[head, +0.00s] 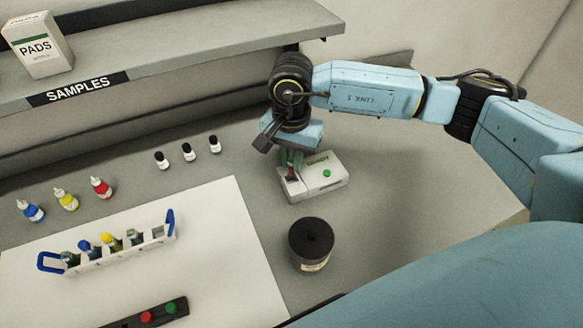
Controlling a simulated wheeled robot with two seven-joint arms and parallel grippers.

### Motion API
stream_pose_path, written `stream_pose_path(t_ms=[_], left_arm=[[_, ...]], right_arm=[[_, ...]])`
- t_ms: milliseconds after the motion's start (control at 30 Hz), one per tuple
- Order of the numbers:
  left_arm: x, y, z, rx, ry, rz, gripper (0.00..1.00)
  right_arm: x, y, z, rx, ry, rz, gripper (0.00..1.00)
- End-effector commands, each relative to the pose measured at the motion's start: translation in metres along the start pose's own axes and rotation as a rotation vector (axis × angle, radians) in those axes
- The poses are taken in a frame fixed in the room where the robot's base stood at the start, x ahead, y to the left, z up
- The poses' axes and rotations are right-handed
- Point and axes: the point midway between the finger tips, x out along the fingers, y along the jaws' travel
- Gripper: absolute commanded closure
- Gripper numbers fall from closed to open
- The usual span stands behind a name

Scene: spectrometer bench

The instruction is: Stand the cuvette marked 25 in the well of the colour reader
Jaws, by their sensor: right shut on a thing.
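The colour reader (325,183), a small white box with a green button, stands on the grey bench right of centre. My right gripper (291,162) points down over the reader's left part, at its well. It is shut on a cuvette (291,172), of which only a small reddish part shows between the fingers. Its mark cannot be read. I cannot tell whether the cuvette is inside the well or just above it. My left gripper is not in view.
A white rack (112,253) with blue handles holds several vials on a white mat (215,275). A black-lidded jar (311,243) stands in front of the reader. Dropper bottles (67,200) and small black-capped bottles (188,152) stand behind. A shelf (190,55) overhangs the back.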

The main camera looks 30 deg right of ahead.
Motion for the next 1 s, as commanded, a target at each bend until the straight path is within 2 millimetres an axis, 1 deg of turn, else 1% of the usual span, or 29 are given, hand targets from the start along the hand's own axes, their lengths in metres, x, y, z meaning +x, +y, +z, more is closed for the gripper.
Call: stream_pose_path(t_ms=[200,267,500,667,700,833,1000], left_arm=[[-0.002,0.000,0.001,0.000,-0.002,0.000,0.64],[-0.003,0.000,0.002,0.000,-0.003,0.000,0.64],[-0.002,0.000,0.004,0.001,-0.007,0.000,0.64],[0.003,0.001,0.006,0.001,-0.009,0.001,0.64],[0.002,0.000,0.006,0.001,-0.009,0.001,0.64],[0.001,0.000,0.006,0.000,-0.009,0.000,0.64],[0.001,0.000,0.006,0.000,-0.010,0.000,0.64]], right_arm=[[0.028,0.000,0.001,0.000,-0.002,0.003,0.99],[0.034,0.000,0.001,0.000,-0.001,0.002,0.99],[0.036,0.000,0.000,-0.002,0.000,0.000,0.99],[0.041,0.000,0.000,-0.001,0.001,0.000,0.99],[0.039,0.000,0.000,-0.001,0.000,0.001,0.81],[0.039,0.000,0.000,-0.001,0.001,0.000,0.64],[0.039,0.000,0.000,-0.001,0.001,0.000,0.64]])
